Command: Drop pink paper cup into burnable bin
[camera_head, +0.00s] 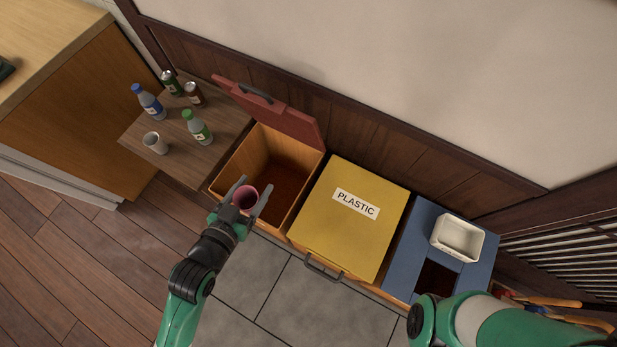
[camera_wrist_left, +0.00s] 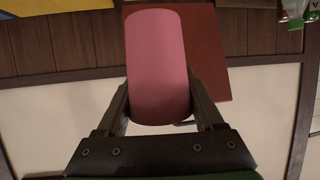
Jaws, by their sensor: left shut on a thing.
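The pink paper cup (camera_head: 245,196) is between the fingers of my left gripper (camera_head: 249,197), which is shut on it. In the left wrist view the pink cup (camera_wrist_left: 157,66) fills the space between the gripper's two fingers (camera_wrist_left: 160,108). In the head view the cup is at the front edge of an open wooden bin (camera_head: 284,168) with a raised red lid (camera_head: 285,118). No label shows on that bin. The bin's inside looks empty where I can see it. The red lid also shows behind the cup in the left wrist view (camera_wrist_left: 212,62). My right gripper is out of view.
A yellow lidded bin marked PLASTIC (camera_head: 337,238) stands right of the open bin. Beyond it is a blue bin (camera_head: 408,247) with a white tray (camera_head: 457,238) on top. A small wooden table (camera_head: 178,164) on the left holds bottles, cans and a grey cup (camera_head: 155,143).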

